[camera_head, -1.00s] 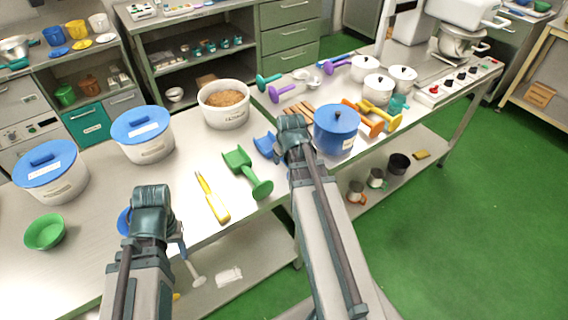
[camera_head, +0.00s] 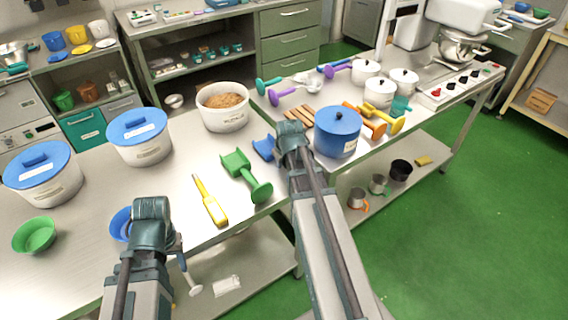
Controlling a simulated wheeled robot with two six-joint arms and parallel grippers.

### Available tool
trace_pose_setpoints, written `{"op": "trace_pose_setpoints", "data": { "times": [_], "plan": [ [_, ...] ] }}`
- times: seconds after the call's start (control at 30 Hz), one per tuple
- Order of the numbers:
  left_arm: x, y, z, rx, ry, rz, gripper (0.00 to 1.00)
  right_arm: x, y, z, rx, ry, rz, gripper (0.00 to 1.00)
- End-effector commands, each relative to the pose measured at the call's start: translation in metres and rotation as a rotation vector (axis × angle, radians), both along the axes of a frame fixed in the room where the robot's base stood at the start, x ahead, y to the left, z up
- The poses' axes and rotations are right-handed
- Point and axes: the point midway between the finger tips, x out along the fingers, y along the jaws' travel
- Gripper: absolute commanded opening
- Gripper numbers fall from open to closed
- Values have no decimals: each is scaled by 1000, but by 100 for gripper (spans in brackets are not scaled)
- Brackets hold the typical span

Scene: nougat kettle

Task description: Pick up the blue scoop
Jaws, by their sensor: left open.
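The blue scoop (camera_head: 264,147) lies on the metal table between the green scoop (camera_head: 243,172) and my right wrist. Its right part is hidden behind that wrist. The jaws of my right gripper are hidden by its own arm, so I cannot see whether they touch the scoop. My left gripper (camera_head: 178,246) is open and low in the picture, near the table's front edge and well to the left of the blue scoop. Its jaws show only in part.
A blue lidded pot (camera_head: 338,132) stands right of my right wrist. A yellow-handled tool (camera_head: 211,203) lies between the arms. A blue bowl (camera_head: 119,226) is partly behind my left wrist, with a green bowl (camera_head: 36,235) farther left. A crumb-filled white pot (camera_head: 224,108) stands behind.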

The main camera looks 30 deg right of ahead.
Motion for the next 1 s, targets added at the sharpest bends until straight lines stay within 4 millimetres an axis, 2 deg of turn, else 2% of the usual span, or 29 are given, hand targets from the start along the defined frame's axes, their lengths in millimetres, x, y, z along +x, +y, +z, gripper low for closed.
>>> {"op": "trace_pose_setpoints", "data": {
  "times": [0.03, 0.1, 0.13, 0.67, 0.87, 1.0],
  "plan": [
    [0, 0, 0, 0, 0, 0, 50, 0, 0, 0, 0, 0, 0, 15],
    [0, 0, 0, 0, 0, 0, 50, 0, 0, 0, 0, 0, 0, 3],
    [0, 0, 0, 0, 0, 0, 50, 0, 0, 0, 0, 0, 0, 0],
    [0, 0, 5, 0, 0, 0, 50, 0, 0, 5, 0, 0, 0, 0],
    [0, 0, 22, 0, 0, 0, 50, 0, 0, 22, 0, 0, 0, 0],
    [0, 0, 41, 0, 0, 0, 50, 0, 0, 41, 0, 0, 0, 0]
  ]
}}
